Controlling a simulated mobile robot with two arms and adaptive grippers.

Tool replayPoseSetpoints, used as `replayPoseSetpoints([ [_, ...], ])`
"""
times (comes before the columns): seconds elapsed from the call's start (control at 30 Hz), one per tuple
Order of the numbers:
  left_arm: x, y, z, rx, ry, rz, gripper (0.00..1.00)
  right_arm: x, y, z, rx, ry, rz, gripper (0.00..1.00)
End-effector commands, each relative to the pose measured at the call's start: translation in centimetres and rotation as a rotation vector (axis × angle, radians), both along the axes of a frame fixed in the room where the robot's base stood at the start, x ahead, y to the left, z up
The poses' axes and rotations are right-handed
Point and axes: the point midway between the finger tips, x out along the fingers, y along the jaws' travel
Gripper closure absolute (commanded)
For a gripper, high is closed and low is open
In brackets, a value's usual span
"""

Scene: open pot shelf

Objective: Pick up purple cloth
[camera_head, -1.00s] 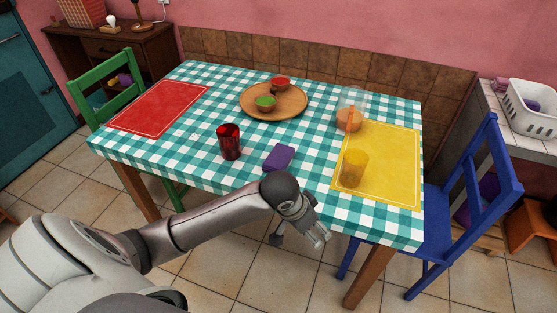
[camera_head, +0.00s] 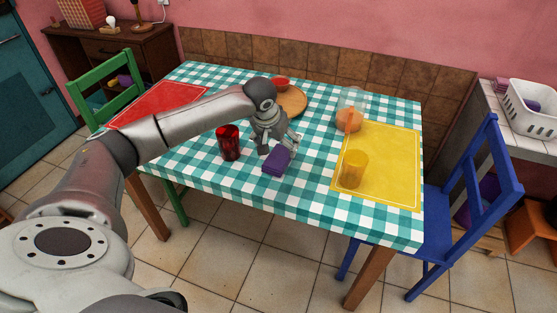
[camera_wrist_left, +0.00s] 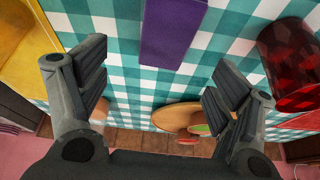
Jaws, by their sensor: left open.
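The purple cloth (camera_head: 276,161) lies folded as a small block near the front edge of the checked table. It also shows at the top of the left wrist view (camera_wrist_left: 172,30), between my finger directions. My left gripper (camera_head: 282,148) is open and empty, above the table just behind the cloth. In the left wrist view its two fingers (camera_wrist_left: 160,85) are spread wide with nothing between them. Whether a fingertip touches the cloth in the head view I cannot tell. My right gripper is not in view.
A red glass (camera_head: 229,143) stands left of the cloth. A yellow glass (camera_head: 354,169) stands on a yellow mat (camera_head: 395,160) to the right. A wooden tray (camera_head: 294,100) with bowls and a clear jug (camera_head: 350,108) stand behind. A red mat (camera_head: 165,98) lies left.

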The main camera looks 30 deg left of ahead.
Motion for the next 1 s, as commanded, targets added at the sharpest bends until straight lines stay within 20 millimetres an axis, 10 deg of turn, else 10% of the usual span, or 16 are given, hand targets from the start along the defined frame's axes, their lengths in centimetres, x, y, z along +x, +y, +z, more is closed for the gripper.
replayPoseSetpoints([
  [0.87,1.8,0.9,-6.9,0.002,-0.003,-0.004,0.16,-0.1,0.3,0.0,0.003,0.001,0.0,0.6],
  [1.0,1.7,0.9,-6.9,0.002,-0.003,-0.004,0.33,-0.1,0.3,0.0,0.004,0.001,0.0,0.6],
])
